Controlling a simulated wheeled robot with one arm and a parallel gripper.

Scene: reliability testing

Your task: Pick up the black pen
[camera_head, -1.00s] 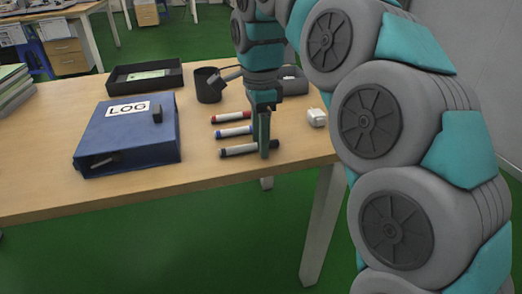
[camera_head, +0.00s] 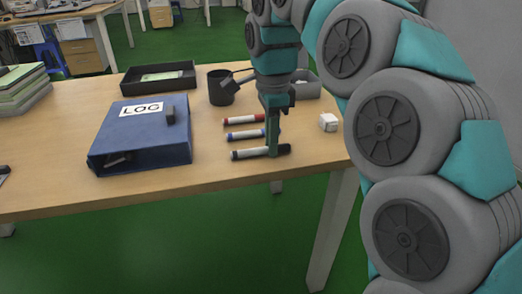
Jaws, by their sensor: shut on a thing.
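The black pen (camera_head: 249,154) is a white-bodied marker with a black cap, lying at the front of a row of markers near the table's front edge. My gripper (camera_head: 273,153) points straight down and is shut on the pen near its middle. The pen looks level and at about table height; I cannot tell whether it touches the table. The near finger hides a short part of the pen.
A blue marker (camera_head: 245,134) and a red marker (camera_head: 243,119) lie just behind. A blue LOG binder (camera_head: 140,140) is at left, a black cup (camera_head: 221,88) and black tray (camera_head: 160,78) behind, a white block (camera_head: 328,122) at right. The wooden table (camera_head: 215,178) ends just in front.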

